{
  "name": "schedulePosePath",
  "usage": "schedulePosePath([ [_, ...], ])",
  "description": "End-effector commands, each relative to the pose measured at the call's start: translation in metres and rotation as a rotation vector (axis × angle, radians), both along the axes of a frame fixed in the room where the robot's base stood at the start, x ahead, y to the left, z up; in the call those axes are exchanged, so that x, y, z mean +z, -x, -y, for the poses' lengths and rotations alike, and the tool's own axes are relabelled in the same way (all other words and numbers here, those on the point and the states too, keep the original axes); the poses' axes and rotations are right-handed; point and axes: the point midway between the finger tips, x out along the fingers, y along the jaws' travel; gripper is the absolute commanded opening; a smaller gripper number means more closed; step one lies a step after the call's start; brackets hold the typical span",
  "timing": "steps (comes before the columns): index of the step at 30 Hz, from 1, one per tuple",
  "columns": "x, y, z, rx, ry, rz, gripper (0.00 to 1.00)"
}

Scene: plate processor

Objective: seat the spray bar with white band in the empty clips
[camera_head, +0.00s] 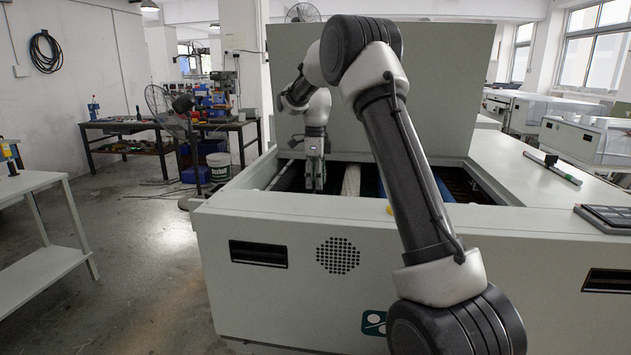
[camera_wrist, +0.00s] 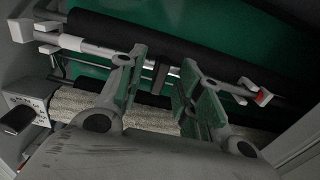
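My gripper (camera_head: 315,186) reaches down into the open machine in the head view. In the wrist view its two fingers with green pads (camera_wrist: 162,62) are spread apart, with nothing clasped between them. A pale bar with a white section (camera_wrist: 85,46) runs across behind the fingers, alongside a black roller; it looks like the spray bar with white band. The fingers partly hide it. White holders (camera_wrist: 47,48) are at its left end, and a white piece with a red mark (camera_wrist: 262,97) is at the right. Whether the bar sits in clips I cannot tell.
The machine's front wall (camera_head: 300,222) and raised lid (camera_head: 440,90) bound the opening. A beige textured roller (camera_wrist: 75,103) lies near the fingers. Another bar with a green band (camera_head: 565,174) lies on the machine's right top, near a dark panel (camera_head: 605,215).

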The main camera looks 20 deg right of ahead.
Motion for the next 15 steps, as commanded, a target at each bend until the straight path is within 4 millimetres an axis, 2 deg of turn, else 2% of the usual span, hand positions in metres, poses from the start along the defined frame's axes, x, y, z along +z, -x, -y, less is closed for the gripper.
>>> schedulePosePath([
  [5, 0.031, -0.001, 0.000, 0.000, 0.000, 0.006, 0.36],
  [12, 0.084, -0.001, 0.000, 0.000, 0.000, 0.005, 0.36],
  [15, 0.100, -0.001, 0.000, 0.000, 0.000, 0.002, 0.36],
])
